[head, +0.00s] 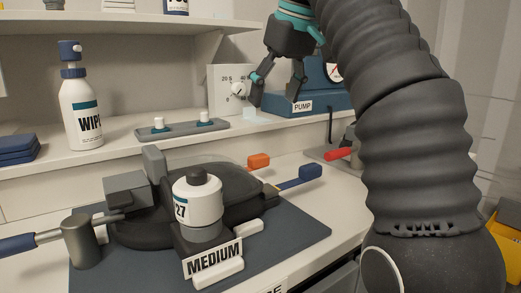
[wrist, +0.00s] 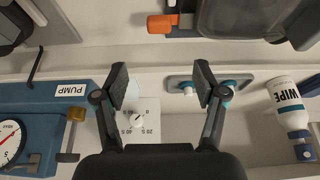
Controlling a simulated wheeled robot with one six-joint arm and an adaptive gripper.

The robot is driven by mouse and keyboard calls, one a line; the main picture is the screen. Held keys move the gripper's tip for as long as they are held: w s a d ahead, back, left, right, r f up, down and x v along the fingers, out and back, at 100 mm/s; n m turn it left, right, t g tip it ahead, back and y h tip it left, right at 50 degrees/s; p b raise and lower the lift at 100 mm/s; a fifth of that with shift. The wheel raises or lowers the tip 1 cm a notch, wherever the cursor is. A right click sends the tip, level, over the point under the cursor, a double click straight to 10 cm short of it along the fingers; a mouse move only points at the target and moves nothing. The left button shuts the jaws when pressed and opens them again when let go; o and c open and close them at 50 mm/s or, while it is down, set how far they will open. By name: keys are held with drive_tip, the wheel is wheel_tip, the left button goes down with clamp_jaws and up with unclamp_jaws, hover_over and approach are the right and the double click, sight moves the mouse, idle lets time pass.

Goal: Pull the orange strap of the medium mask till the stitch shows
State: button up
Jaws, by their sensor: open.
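The medium mask (head: 240,190) is a dark mask with a white canister marked 27 and a MEDIUM label (head: 213,259). The orange strap tab (head: 259,161) sticks out at its far right side. It also shows at the top of the wrist view (wrist: 160,23), beside the dark mask body (wrist: 250,15). I cannot make out a stitch. My gripper (head: 273,97) is open and empty, above the back shelf and apart from the strap. In the wrist view its two fingers (wrist: 161,85) stand wide apart, with the dial panel behind them.
The blue PUMP unit (head: 300,92) and a dial panel (head: 228,78) stand on the shelf. A WIPE bottle (head: 82,112) stands left. A red handle (head: 337,153) lies farther right. A dark mat (head: 300,232) lies under the mask.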

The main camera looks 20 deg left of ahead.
sight(260, 156)
drive_tip(key=shift+x, duration=6.8)
drive_tip(key=shift+c, duration=0.3)
clamp_jaws()
drive_tip(key=shift+d, duration=0.15)
